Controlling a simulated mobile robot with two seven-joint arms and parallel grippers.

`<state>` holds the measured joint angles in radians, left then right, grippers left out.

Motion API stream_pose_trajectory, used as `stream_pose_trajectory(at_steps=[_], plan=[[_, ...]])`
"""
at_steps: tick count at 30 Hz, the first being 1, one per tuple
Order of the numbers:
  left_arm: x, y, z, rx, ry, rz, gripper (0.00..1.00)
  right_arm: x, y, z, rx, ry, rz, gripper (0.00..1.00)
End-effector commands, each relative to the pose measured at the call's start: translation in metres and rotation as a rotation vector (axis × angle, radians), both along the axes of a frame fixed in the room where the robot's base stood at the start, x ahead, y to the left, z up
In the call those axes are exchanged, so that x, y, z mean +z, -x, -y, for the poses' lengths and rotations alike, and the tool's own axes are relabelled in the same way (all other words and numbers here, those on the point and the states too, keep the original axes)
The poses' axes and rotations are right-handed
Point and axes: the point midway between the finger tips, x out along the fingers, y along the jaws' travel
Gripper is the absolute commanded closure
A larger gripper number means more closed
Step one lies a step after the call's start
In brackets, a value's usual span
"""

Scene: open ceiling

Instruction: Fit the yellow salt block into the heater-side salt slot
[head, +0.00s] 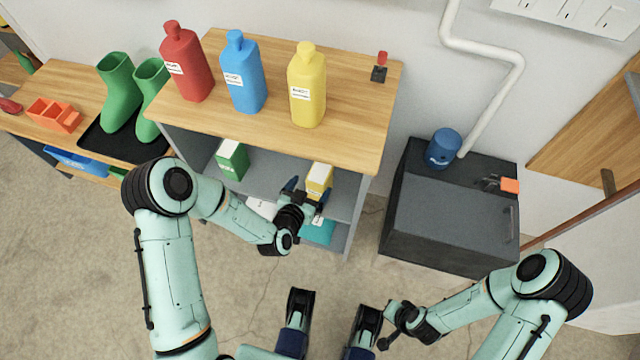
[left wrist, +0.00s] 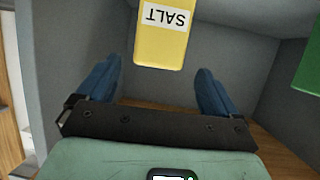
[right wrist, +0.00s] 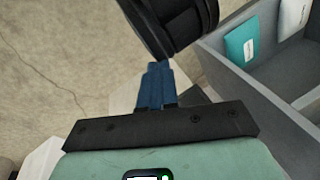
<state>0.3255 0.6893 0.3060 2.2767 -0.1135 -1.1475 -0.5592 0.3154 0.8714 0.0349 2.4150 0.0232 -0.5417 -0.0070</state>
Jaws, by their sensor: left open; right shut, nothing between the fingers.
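The yellow salt block (head: 319,178) stands on the shelf under the wooden top, towards its right end. In the left wrist view the block (left wrist: 163,35) shows its white SALT label upside down. My left gripper (head: 305,198) is open at the shelf front. Its blue fingers (left wrist: 160,82) are spread to either side of the block's near end, with gaps on both sides. My right gripper (right wrist: 155,82) is shut and empty, low in front of the shelf unit. I cannot pick out the heater-side salt slot in these views.
A green box (head: 232,160) stands left on the same shelf. Red (head: 187,65), blue (head: 243,75) and yellow (head: 307,88) bottles stand on top. A teal packet (head: 318,232) lies lower. A dark heater-like box (head: 450,215) with a pipe stands right, beyond a floor gap.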

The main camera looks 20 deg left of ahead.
Motion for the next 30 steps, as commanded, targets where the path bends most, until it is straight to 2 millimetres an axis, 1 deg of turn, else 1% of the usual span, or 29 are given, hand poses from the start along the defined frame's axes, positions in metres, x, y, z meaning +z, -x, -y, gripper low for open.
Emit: stream_pose_trajectory(at_steps=[1,3,8,10,15,18,21,26,27,29,30], plan=[[-0.005,-0.008,0.001,0.0,0.001,0.0,0.06,-0.003,-0.002,0.001,-0.003,0.003,0.006,1.0],[-0.008,-0.015,0.002,0.0,0.0,-0.001,0.06,-0.004,-0.005,0.003,-0.006,0.006,0.012,1.0],[-0.011,-0.024,0.004,-0.001,0.001,-0.002,0.06,-0.006,-0.008,0.004,-0.008,0.01,0.019,1.0],[-0.014,-0.031,0.005,0.0,0.002,-0.001,0.06,-0.009,-0.01,0.005,-0.01,0.013,0.026,1.0],[-0.025,-0.055,0.01,0.001,0.002,-0.002,0.06,-0.017,-0.022,0.011,-0.023,0.029,0.057,1.0],[-0.028,-0.065,0.012,0.0,0.002,-0.002,0.06,-0.02,-0.026,0.013,-0.028,0.033,0.068,1.0],[-0.029,-0.069,0.012,-0.001,0.001,-0.002,0.06,-0.02,-0.028,0.014,-0.029,0.036,0.072,1.0],[-0.028,-0.069,0.012,-0.001,0.001,-0.003,0.06,-0.02,-0.028,0.014,-0.029,0.036,0.073,1.0],[-0.028,-0.069,0.012,-0.001,0.001,-0.003,0.1,-0.02,-0.028,0.014,-0.029,0.036,0.073,1.0],[-0.028,-0.069,0.012,-0.001,0.001,-0.003,0.29,-0.02,-0.028,0.014,-0.029,0.036,0.073,1.0],[-0.028,-0.069,0.012,-0.001,0.001,-0.003,0.42,-0.02,-0.028,0.014,-0.029,0.035,0.072,1.0]])
